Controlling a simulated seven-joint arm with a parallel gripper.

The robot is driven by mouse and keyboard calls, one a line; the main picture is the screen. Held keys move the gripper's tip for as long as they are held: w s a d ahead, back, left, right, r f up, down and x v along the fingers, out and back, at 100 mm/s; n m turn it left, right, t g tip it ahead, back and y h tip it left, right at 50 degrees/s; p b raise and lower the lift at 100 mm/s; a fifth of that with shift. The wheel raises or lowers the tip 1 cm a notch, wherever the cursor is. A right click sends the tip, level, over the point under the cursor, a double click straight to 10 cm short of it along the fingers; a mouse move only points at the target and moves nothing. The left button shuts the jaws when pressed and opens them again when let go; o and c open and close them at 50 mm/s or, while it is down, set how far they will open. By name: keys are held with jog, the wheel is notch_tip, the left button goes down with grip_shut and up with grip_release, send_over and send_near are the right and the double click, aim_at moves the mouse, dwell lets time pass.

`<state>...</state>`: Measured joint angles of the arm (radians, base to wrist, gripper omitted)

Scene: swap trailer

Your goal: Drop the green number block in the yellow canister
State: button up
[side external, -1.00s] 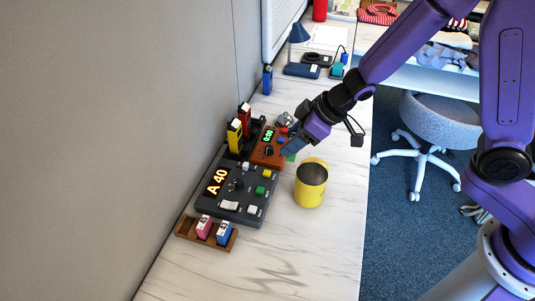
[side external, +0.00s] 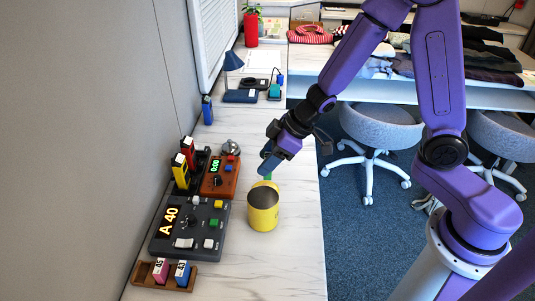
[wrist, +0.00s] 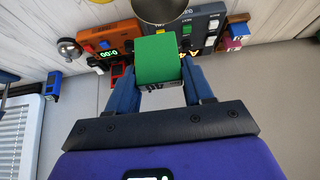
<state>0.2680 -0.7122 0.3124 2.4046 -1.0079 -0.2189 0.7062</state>
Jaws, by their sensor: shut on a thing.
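The green number block (wrist: 157,60) is held between the two blue fingers of my gripper (wrist: 160,85) in the wrist view, with part of a printed number on its near face. In the side view my gripper (side external: 268,168) is over the table just behind the yellow canister (side external: 263,214), and a sliver of green shows below its fingers. The canister stands upright with its open top facing up, and its inside looks dark and empty. In the wrist view the canister's rim (wrist: 160,18) shows at the top edge, beyond the block.
A grey device (side external: 200,240) reading "A 40" and an orange timer box (side external: 220,180) stand left of the canister. A wooden tray (side external: 145,275) holds a pink and a blue block. The table right of the canister is clear.

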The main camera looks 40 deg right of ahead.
jog(key=shift+f, duration=2.1)
jog(key=o, duration=1.1)
jog(key=v, duration=0.7)
jog(key=shift+s+d+r, duration=0.1)
jog(key=shift+r, duration=0.1)
